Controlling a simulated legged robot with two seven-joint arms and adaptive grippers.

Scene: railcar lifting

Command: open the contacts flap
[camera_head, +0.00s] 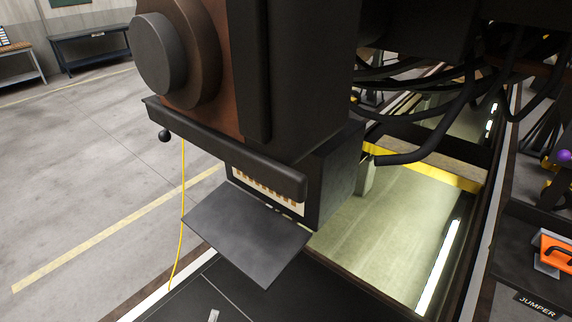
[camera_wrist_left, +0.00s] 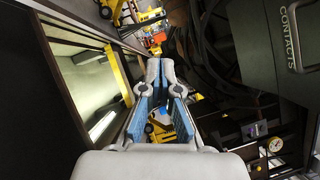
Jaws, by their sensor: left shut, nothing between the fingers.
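The contacts flap (camera_head: 247,232) is a flat dark grey plate below the coupler head. In the head view it is swung down and out, tilted, away from the contact box (camera_head: 340,178). A row of copper-coloured contacts (camera_head: 262,187) shows in the opening above it. In the left wrist view, the grey panel (camera_wrist_left: 262,45) with the word CONTACTS and a handle (camera_wrist_left: 290,35) is at the upper right, beside the fingers and apart from them. My left gripper (camera_wrist_left: 160,68) has blue-padded fingers with tips together and nothing between them. I cannot make it out clearly in the head view. My right gripper is not seen.
The round coupler face (camera_head: 155,55) and a dark bar overhang the box. Black hoses (camera_head: 425,145) hang at the right. A lit pit (camera_head: 385,230) lies below. A yellow cord (camera_head: 183,215) hangs at left. An orange-handled tool (camera_head: 555,252) sits by a JUMPER label.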

